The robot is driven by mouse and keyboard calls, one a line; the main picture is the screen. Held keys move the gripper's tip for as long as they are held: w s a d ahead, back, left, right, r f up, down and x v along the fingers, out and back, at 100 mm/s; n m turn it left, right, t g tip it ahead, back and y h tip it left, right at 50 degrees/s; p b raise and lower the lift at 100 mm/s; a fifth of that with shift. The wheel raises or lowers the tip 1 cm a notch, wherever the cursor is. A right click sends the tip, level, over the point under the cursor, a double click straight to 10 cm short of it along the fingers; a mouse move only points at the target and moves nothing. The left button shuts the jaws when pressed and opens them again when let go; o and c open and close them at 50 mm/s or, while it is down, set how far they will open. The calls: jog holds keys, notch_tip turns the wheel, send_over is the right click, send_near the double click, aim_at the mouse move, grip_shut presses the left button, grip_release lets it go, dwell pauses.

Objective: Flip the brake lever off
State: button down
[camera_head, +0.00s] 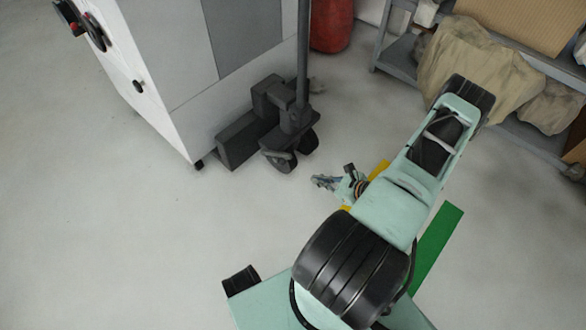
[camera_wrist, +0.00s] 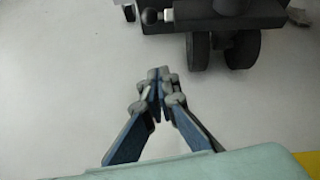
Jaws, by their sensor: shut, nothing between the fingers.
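A dark grey wheeled truck (camera_head: 285,125) with an upright pole stands beside a white cabinet; its twin wheels face my gripper. In the wrist view the truck's low body and wheels (camera_wrist: 225,48) show at the top right. My gripper (camera_head: 322,182) is shut and empty, in front of the truck. In the wrist view its closed fingertips (camera_wrist: 160,75) are below the knob, apart from it.
The white cabinet (camera_head: 180,80) rises at the upper left. A red cylinder (camera_head: 331,25) stands behind the truck. A shelf (camera_head: 400,55) with draped cloth (camera_head: 465,60) is at the upper right. A green floor strip (camera_head: 436,245) lies right of my arm. The floor at left is clear.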

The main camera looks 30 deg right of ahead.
jog(key=w+a+f+b, duration=0.2)
jog(key=w+a+b, duration=0.2)
jog(key=w, duration=0.6)
jog(key=shift+a+f, duration=0.3)
jog(key=shift+a, duration=0.2)
